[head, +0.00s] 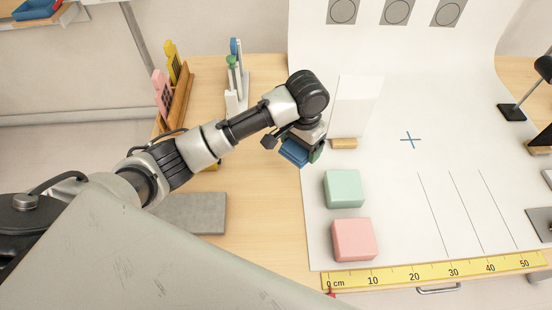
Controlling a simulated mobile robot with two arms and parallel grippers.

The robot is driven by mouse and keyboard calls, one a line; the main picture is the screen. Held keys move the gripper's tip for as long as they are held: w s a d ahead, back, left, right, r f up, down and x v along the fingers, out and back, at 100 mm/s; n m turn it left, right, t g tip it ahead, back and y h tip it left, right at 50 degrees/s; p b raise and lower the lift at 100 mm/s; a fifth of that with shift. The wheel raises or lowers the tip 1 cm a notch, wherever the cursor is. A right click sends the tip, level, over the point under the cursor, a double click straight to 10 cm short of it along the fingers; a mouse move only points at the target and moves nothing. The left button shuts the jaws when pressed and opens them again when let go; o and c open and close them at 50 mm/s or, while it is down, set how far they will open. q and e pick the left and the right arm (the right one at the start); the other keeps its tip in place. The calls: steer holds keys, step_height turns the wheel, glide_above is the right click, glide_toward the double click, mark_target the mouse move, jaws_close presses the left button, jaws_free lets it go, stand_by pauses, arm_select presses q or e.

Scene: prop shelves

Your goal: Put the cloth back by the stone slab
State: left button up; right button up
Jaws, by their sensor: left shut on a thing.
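My left gripper (304,146) reaches in from the left and is over the left edge of the white backdrop sheet. It is shut on a blue folded cloth (293,152), which shows just below the wrist; the fingers are mostly hidden. The grey stone slab (196,212) lies flat on the wooden table to the lower left of the cloth, clearly apart from it. My right gripper is not in view.
A green block (344,188) and a pink block (354,239) sit on the white sheet (400,200). A yellow ruler (430,270) runs along the front. A white upright card (355,105) stands behind the gripper. Bare wood (262,210) lies between slab and sheet.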

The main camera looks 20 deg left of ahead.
arm_select(q)
steer(key=p, duration=0.1)
glide_above(263, 158)
step_height(263, 158, down, 6)
steer(key=shift+f, duration=0.15)
step_height(263, 158, down, 4)
steer(key=shift+r+p, duration=0.1)
steer(key=shift+p, duration=0.25)
steer(key=shift+f, duration=0.2)
steer(key=shift+f, duration=0.15)
steer(key=o, duration=0.9)
step_height(263, 158, up, 12)
steer(key=shift+r, duration=0.2)
